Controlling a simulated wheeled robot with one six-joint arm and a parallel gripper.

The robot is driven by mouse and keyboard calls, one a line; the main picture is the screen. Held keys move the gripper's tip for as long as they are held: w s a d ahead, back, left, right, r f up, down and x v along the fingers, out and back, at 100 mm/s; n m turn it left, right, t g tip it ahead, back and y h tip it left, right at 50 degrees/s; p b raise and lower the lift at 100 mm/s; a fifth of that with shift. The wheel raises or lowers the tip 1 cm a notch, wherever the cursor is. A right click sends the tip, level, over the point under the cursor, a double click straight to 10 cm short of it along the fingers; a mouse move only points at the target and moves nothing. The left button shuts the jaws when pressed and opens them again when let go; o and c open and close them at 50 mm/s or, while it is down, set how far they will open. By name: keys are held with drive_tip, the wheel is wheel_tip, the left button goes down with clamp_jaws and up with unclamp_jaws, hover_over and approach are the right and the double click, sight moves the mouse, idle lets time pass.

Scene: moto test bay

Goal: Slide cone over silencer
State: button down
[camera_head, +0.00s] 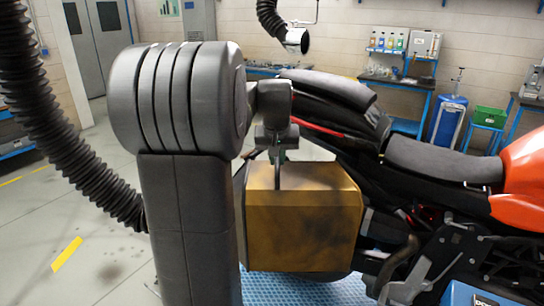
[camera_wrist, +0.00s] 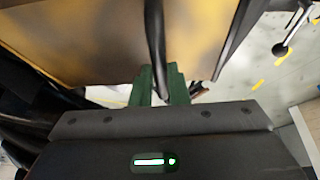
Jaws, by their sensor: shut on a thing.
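The cone (camera_head: 305,215) is a large, boxy yellow-brown hood with dark smudges, beside the motorcycle's rear in the head view. Its yellow wall (camera_wrist: 75,35) fills the upper left of the wrist view. My gripper (camera_head: 279,157) is at the cone's top edge. In the wrist view its green fingers (camera_wrist: 160,85) are shut on the cone's dark bar-like handle (camera_wrist: 155,40). I cannot make out the silencer; the cone hides that part of the motorcycle. A bent exhaust pipe (camera_head: 398,262) shows right of the cone. I cannot tell whether the cone touches or surrounds the silencer.
The motorcycle (camera_head: 440,165) stands close on the right, its black tail and seat above and behind the cone. A black hose with a metal nozzle (camera_head: 296,40) hangs overhead. A blue mat (camera_head: 300,292) lies below. Open floor (camera_head: 75,215) is at left.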

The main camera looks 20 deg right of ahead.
drive_tip(key=shift+d, duration=0.1)
drive_tip(key=c, duration=1.4)
unclamp_jaws()
drive_tip(key=shift+s+d, duration=0.1)
drive_tip(key=shift+d, duration=0.05)
drive_tip(key=b+v, duration=0.1)
drive_tip(key=v, duration=1.3)
